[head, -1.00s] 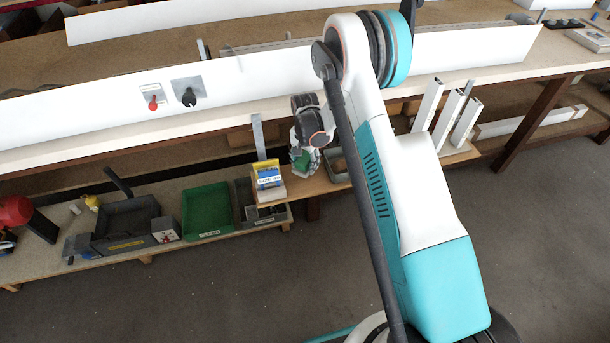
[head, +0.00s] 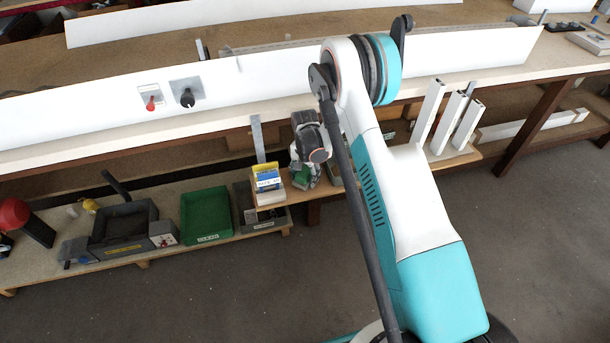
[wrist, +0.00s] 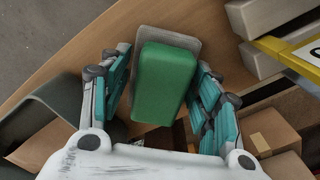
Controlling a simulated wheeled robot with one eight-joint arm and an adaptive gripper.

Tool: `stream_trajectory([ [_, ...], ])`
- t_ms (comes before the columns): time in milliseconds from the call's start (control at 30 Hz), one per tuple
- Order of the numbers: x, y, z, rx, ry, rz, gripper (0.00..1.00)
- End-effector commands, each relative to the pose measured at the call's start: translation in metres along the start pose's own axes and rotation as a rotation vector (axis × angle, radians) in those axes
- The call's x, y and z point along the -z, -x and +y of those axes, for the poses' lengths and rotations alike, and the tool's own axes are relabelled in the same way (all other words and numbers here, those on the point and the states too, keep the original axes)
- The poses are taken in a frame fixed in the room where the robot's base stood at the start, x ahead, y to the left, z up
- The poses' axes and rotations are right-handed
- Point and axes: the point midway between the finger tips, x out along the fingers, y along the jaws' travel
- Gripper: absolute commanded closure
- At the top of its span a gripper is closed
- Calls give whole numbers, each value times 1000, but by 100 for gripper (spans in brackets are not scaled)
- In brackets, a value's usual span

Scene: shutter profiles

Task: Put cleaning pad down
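The cleaning pad (wrist: 163,82) is a green block on a grey backing plate. In the wrist view it sits between the two teal-lined fingers of my gripper (wrist: 160,62), which lie close along both its sides. My gripper is shut on the pad. In the head view my gripper (head: 306,168) points down over the small wooden shelf (head: 327,189), and the green pad (head: 302,180) shows at its lower end, just right of the yellow-and-blue box. The pad is at or just above the shelf; I cannot tell if it touches.
The yellow-and-blue box (head: 266,178) stands close left of my gripper. A green tray (head: 206,213) and a dark grey bin (head: 125,229) are further left. White profiles (head: 456,118) stand to the right. The workbench edge (head: 200,138) runs behind and above. Cardboard boxes (wrist: 270,130) lie below the shelf.

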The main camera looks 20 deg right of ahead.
Motion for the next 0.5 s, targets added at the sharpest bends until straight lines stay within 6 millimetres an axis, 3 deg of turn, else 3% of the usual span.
stream_trajectory([
  [367,0,1,0,0,0,0,31],
  [500,0,11,0,0,0,0,31],
])
